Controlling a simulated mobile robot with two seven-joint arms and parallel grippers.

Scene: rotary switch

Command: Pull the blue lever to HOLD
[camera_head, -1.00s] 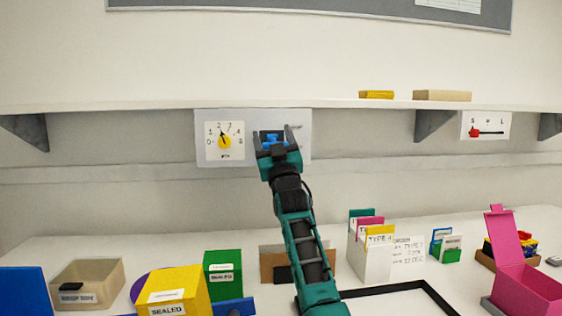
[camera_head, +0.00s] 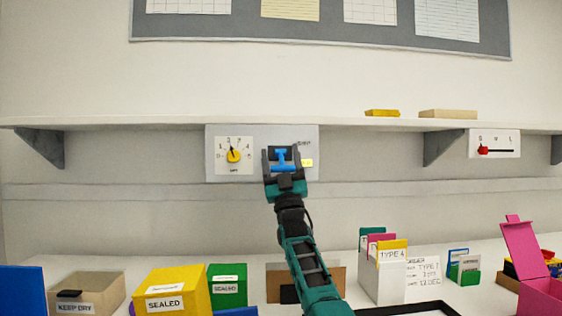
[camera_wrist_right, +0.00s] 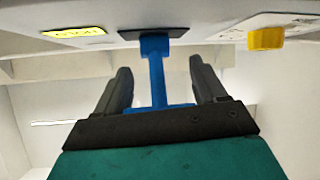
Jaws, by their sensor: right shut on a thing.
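The blue lever (camera_head: 281,155) is on the right half of a pale wall panel (camera_head: 214,173) under the shelf. In the right wrist view its blue stem (camera_wrist_right: 154,70) runs from a dark mount to a crossbar near my gripper's palm. My right gripper (camera_head: 282,152) is at the panel, its dark fingers on either side of the stem, shut on the lever. A yellow label (camera_head: 307,162) shows just right of the lever; it also shows in the wrist view (camera_wrist_right: 75,32). Its lettering is too small to read. My left gripper is not in view.
A yellow dial knob (camera_head: 234,155) is on the panel's left half, close to my right gripper. The shelf (camera_head: 350,122) runs above. Boxes, including a yellow one (camera_head: 170,287), and a card holder stand on the table below.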

